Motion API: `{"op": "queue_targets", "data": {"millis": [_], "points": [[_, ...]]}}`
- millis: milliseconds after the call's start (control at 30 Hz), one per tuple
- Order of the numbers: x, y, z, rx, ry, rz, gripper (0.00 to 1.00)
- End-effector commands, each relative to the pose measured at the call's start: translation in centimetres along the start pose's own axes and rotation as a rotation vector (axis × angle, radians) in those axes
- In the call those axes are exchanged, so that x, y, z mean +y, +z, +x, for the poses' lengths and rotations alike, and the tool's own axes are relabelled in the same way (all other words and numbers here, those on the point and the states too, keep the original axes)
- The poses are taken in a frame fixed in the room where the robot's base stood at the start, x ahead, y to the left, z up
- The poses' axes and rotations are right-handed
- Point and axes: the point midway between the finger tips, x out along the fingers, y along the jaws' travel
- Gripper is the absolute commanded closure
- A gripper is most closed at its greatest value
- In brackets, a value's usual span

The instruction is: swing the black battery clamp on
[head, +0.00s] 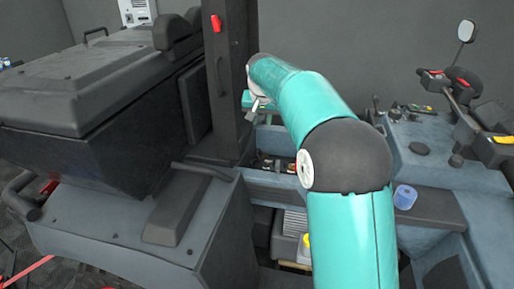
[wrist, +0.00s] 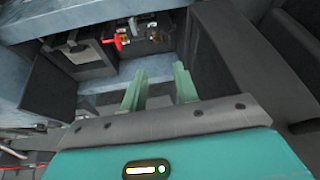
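My gripper (wrist: 160,86) shows in the wrist view as two teal fingers standing apart with nothing between them. In the head view a teal part of my gripper (head: 254,102) shows beside the dark upright post, partly hidden by my arm. Beyond the fingers in the wrist view is a dark recess with small brass-coloured parts (wrist: 154,36) and a red piece (wrist: 118,40). The recess also shows in the head view, with brass-coloured parts (head: 267,165) beside my arm. I cannot clearly make out the black battery clamp among the dark parts.
A dark upright post (head: 229,75) stands close left of my gripper. A large black-lidded box (head: 90,80) fills the left. A console with levers and a mirror (head: 466,31) is at the right. A blue roll (head: 404,197) sits on a dark ledge.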

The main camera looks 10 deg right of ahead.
Motion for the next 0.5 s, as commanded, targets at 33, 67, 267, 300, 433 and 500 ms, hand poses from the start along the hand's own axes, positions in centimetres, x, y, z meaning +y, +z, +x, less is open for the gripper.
{"op": "queue_targets", "data": {"millis": [33,67,267,300,433,500], "points": [[-0.5,-0.9,2.1,-0.006,0.004,0.011,0.70],[-0.8,-1.4,3.1,-0.007,0.006,0.019,0.70],[-2.0,-3.5,8.7,-0.013,0.018,0.064,0.70],[-2.2,-3.8,9.4,-0.014,0.020,0.071,0.70],[-2.4,-4.2,10.8,-0.014,0.023,0.082,0.70],[-2.5,-4.3,11.3,-0.014,0.024,0.085,0.70]]}}
